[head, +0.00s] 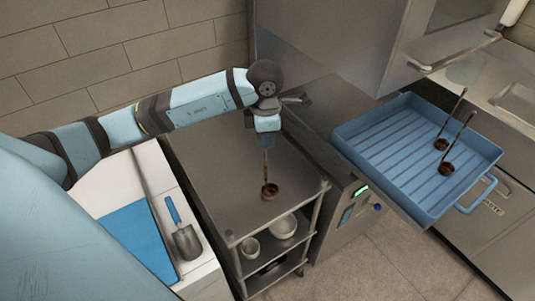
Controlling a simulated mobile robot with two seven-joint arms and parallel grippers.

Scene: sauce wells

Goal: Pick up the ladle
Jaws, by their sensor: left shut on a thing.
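My left gripper (267,138) points down over the steel cart and is shut on the handle of a ladle (269,188). The ladle hangs upright below it, with a small dark brown bowl at the bottom. The bowl is over the cart top; I cannot tell whether it touches it. Two similar ladles, one on the left (441,144) and one on the right (446,168), stand in the blue tray (375,163) at the right. My right gripper is not in view.
The steel cart (225,165) has a bare top and bowls (283,226) on a lower shelf. A white counter at the left holds a blue board (137,238) and a scoop (187,241) with a blue handle. A steel machine with a green display stands between cart and tray.

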